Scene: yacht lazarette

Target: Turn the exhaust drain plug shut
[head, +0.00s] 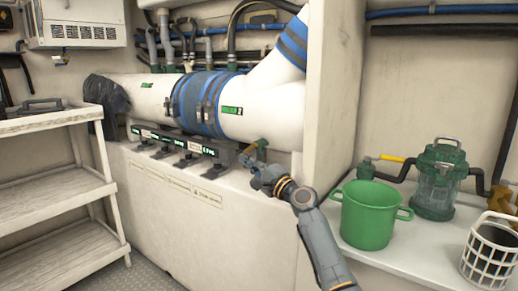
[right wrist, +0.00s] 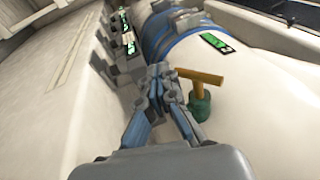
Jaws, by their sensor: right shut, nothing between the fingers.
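The exhaust drain plug has a brass T-handle (right wrist: 200,77) on a green base (right wrist: 199,104) in the right wrist view. In the head view its green part (head: 262,143) shows low on the right end of the large white exhaust pipe (head: 275,108). My right gripper (head: 247,160) is close to the plug, just below it in the head view. In the right wrist view the closed fingers (right wrist: 165,76) are beside the T-handle, to its left, with nothing between them. Whether they touch the handle I cannot tell. My left gripper is not in view.
A row of grey levers with green labels (head: 180,142) runs under the pipe. A green bucket (head: 366,222), a clear strainer with a green lid (head: 436,190) and a white basket (head: 490,250) stand on the right ledge. White shelves (head: 50,190) stand at left.

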